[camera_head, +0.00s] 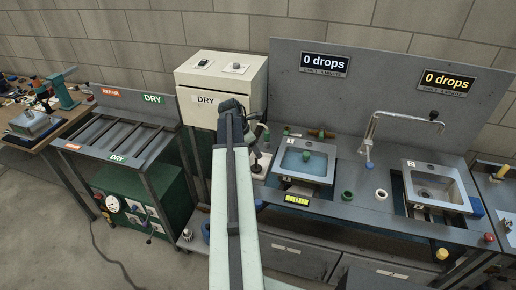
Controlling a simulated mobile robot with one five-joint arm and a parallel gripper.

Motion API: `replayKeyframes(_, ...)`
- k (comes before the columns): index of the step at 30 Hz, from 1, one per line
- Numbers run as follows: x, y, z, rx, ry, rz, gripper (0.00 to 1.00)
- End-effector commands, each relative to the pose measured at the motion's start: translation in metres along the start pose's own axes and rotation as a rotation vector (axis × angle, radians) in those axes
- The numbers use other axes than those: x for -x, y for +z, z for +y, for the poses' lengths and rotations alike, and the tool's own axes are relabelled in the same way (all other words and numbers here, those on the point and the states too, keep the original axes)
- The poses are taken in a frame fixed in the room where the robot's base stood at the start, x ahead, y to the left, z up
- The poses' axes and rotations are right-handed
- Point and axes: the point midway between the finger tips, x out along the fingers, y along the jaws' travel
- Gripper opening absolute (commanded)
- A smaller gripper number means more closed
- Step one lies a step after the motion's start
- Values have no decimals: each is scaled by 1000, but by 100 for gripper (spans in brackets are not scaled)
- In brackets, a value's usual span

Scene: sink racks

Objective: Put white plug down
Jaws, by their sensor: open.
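My arm reaches up the middle of the view, and my gripper (254,151) is at its far end, just left of the left sink. The gripper is small and partly hidden by my own arm. Its jaws are open. A small pale piece (257,168) is on the counter just below the gripper; it may be the white plug, but it is too small to be sure. I cannot tell whether the jaws touch it. A white ring-shaped piece (381,193) lies on the counter between the two sinks.
The left sink (304,161) holds bluish water; the right sink (437,186) stands beyond a tall faucet (372,138). A green ring (347,195) is on the front counter. A white DRY box (220,84) stands behind my arm. A slatted rack (118,137) is at left.

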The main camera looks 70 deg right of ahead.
Motion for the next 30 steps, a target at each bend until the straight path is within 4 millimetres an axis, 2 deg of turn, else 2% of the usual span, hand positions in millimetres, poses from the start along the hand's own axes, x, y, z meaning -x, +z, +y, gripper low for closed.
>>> replayKeyframes(1,25,4,0,2,0,0,51)
replayKeyframes(6,58,4,0,0,0,0,51)
replayKeyframes(9,65,2,0,0,0,0,51)
replayKeyframes(19,63,0,0,-1,0,0,51)
replayKeyframes(21,68,-12,3,-12,7,7,51)
replayKeyframes(23,78,-40,11,-39,21,22,51)
replayKeyframes(25,98,-95,21,-100,45,54,51)
replayKeyframes(26,110,-125,25,-133,55,73,51)
replayKeyframes(27,126,-169,28,-183,67,103,51)
replayKeyframes(28,138,-202,27,-223,72,126,51)
replayKeyframes(29,151,-236,24,-262,73,151,51)
replayKeyframes(30,168,-280,18,-317,72,184,51)
